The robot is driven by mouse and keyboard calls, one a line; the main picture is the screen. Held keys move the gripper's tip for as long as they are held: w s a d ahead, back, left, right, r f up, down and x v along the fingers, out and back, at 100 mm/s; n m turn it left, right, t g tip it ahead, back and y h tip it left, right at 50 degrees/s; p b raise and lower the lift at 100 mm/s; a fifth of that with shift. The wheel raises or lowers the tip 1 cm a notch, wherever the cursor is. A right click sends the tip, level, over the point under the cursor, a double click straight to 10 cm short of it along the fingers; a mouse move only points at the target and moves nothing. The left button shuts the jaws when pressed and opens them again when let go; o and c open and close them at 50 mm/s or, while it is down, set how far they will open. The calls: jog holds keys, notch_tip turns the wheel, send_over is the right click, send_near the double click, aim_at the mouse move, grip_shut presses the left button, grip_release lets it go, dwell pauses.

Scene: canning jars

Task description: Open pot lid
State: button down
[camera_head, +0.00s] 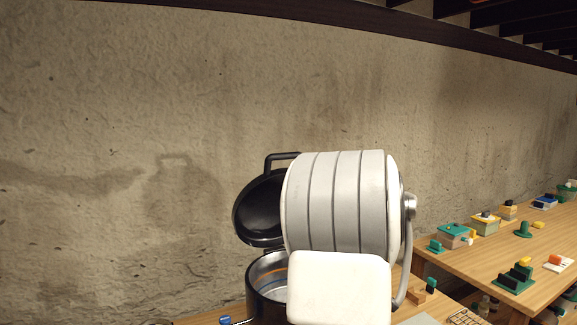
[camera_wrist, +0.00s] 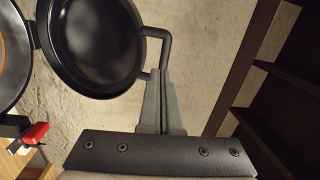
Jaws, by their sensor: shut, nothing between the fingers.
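The black pot (camera_head: 255,308) stands at the bottom of the head view, its metal inside with an orange ring showing. Its black lid (camera_head: 262,212) is hinged up and tilted steeply open, with a bar handle (camera_head: 272,160) on its outer side. In the wrist view the lid (camera_wrist: 98,45) is at upper left, the pot (camera_wrist: 12,55) at the left edge, and the handle (camera_wrist: 165,45) at top centre. My gripper (camera_wrist: 159,76) is shut and empty, its tips close to the handle's lower end; touching or apart, I cannot tell. My arm hides the gripper in the head view.
A rough plaster wall (camera_head: 130,120) stands behind the pot. A wooden table (camera_head: 470,262) with several small coloured blocks is at the right. A red part (camera_wrist: 35,133) shows near the pot.

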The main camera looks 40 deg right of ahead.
jog(key=w+d+r+m+h+p, duration=0.1)
jog(key=w+d+p, duration=0.4)
jog(key=w, duration=0.6)
jog(key=shift+w+d+r+m+p, duration=0.2)
jog(key=shift+w+r+m+p, duration=0.15)
jog(key=shift+r+p, duration=0.25)
jog(key=shift+w, duration=0.1)
